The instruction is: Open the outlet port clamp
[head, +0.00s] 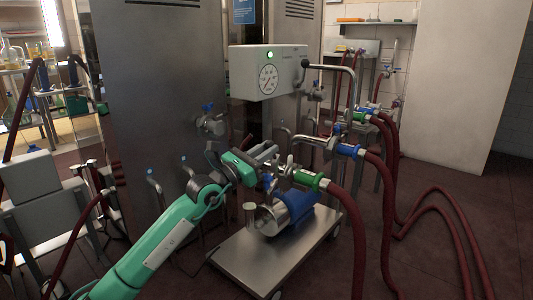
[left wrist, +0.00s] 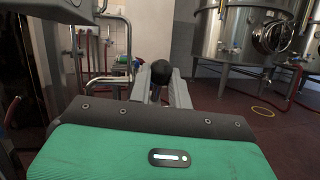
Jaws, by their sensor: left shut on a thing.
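My left gripper (head: 270,154) reaches in from the left, over the pump cart. In the left wrist view its two fingers (left wrist: 161,88) are closed around a round black knob (left wrist: 160,72). What the knob is fixed to is hidden. Near the gripper in the head view are a green hose fitting (head: 310,181) and, behind it, a blue hose fitting (head: 349,150), each with a metal clamp at its left end. I cannot tell from the labels which is the outlet port, or whether its clamp is open. My right gripper is not in view.
The pump motor (head: 298,206) sits on the wheeled cart (head: 248,248), below a control box (head: 268,72) with a gauge and green light. Dark red hoses (head: 388,205) trail across the floor at right. A grey cabinet (head: 150,100) stands at left. Steel tanks (left wrist: 245,35) show in the wrist view.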

